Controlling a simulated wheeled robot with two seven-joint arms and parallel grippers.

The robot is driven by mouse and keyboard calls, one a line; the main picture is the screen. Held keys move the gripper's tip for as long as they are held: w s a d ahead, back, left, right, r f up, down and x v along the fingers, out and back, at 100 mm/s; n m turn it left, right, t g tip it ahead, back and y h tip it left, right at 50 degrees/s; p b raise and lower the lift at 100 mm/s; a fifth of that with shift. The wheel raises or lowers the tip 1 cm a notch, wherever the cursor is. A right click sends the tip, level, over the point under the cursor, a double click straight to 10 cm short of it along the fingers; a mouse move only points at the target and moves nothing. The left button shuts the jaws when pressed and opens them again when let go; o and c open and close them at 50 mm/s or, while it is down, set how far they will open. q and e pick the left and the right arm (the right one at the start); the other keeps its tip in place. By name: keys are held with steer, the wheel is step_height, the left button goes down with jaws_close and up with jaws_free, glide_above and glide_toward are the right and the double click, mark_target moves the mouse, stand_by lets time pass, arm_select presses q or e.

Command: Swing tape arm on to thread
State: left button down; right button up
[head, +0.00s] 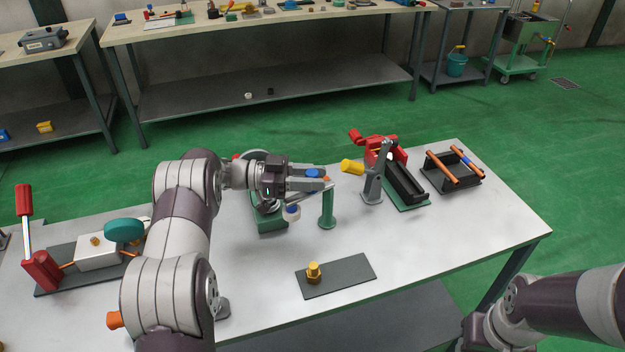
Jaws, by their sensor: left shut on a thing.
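My left gripper (318,184) is above the middle of the table, its fingers pointing right and shut on the tape arm near its blue knob (313,173). The fingers hide most of the arm. A white tape roll (291,213) hangs just below the fingers. A green post (327,207) stands upright at the fingertips, with a small orange piece at its top. A brass threaded fitting (313,271) stands on a dark plate (350,274) nearer me, apart from the gripper; I cannot tell whether it is the task's thread.
A grey stand with a yellow-handled lever (352,167) and a red and black fixture (402,183) stand right of the post. A rack with copper rods (455,166) is farther right. A teal wheel (124,230) and red lever (24,199) are left. The front right tabletop is clear.

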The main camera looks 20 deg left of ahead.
stand_by(0.3)
arm_select(q)
steer(key=c, duration=0.9)
jaws_free()
steer(key=shift+a, duration=0.1)
steer(key=b+v, duration=0.2)
steer(key=v, duration=1)
steer(key=shift+a, duration=0.3)
steer(key=shift+c, duration=0.2)
